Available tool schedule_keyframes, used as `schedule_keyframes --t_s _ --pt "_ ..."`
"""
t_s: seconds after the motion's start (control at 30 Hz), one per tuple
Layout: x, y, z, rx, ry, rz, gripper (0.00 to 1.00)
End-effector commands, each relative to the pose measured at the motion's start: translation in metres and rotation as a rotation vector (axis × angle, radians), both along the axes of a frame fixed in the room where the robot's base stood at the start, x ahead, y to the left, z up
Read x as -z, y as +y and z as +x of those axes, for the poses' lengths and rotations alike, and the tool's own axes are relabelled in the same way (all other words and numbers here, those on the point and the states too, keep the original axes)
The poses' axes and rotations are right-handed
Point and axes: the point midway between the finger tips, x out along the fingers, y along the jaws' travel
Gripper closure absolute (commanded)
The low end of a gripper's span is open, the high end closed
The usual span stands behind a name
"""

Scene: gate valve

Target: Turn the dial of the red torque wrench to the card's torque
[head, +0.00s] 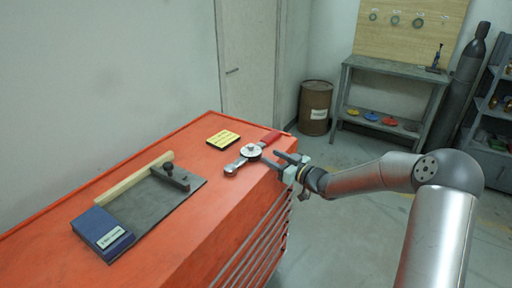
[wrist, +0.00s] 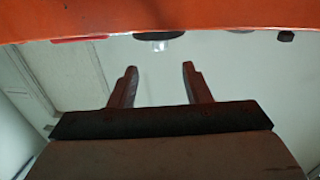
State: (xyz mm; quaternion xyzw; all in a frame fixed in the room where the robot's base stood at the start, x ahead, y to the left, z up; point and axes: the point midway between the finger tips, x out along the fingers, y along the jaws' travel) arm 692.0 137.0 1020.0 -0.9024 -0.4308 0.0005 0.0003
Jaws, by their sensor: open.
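The torque wrench lies on the orange cabinet top near its right edge, with a red handle (head: 272,136), a round silver dial (head: 251,150) and a grey head end (head: 232,168). The yellow card (head: 223,139) lies flat behind it; its writing is too small to read. My gripper (head: 271,158) is open and empty at the cabinet's right edge, its fingers pointing toward the dial, apparently apart from it. In the wrist view the open fingers (wrist: 158,68) show below the dark dial (wrist: 158,32), with the red handle (wrist: 80,38) at left.
The orange cabinet top (head: 185,225) also holds a grey plate (head: 150,215) with a wooden strip and dark clamp, and a blue box (head: 101,233) at front left. A workbench (head: 395,75), a brown barrel (head: 315,105) and a gas cylinder stand behind at right.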

Motion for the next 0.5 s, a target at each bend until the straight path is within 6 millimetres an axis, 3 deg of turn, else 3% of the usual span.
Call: schedule_keyframes --t_s 0.2,0.5 --pt "-0.002 0.037 0.029 -0.003 -0.001 0.002 0.56" --pt "-0.001 0.063 0.051 0.000 -0.002 0.001 0.56"
